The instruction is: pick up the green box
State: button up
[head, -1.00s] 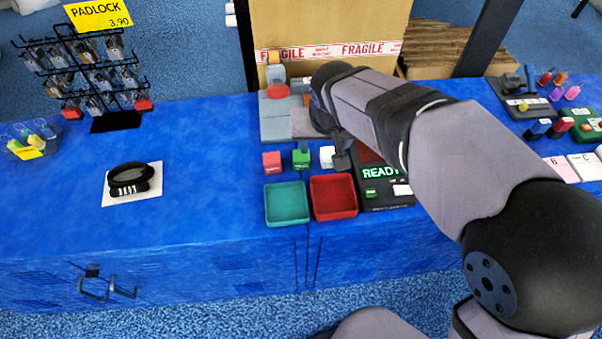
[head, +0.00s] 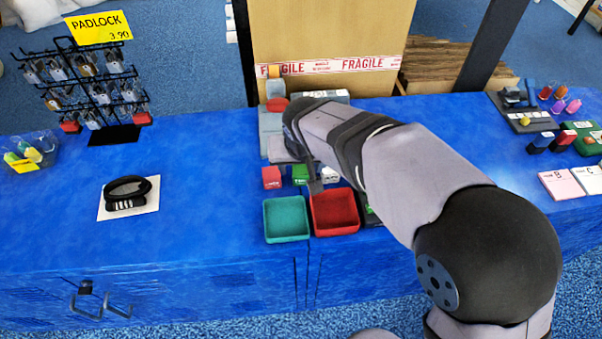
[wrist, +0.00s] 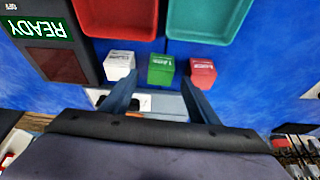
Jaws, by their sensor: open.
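The green box (wrist: 161,69) stands between a white box (wrist: 119,65) and a red box (wrist: 202,73) in the wrist view. In the head view the green box (head: 300,174) is partly hidden by my gripper (head: 312,183), with the red box (head: 271,177) to its left and the white box (head: 330,174) to its right. In the wrist view my gripper (wrist: 160,93) is open and empty. Its two fingers point toward the row, with the green box centred beyond the gap between them.
A teal tray (head: 287,219) and a red tray (head: 335,211) sit in front of the boxes. A dark device with a READY screen (wrist: 42,28) is beside the white box. A padlock rack (head: 98,90) stands at left. The blue counter between rack and boxes is mostly clear.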

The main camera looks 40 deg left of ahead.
aim_at(301, 169)
jog(key=shift+x, duration=1.75)
jog(key=shift+s, duration=0.1)
jog(key=shift+c, duration=0.3)
jog(key=c, duration=1.1)
jog(key=shift+r, duration=0.1)
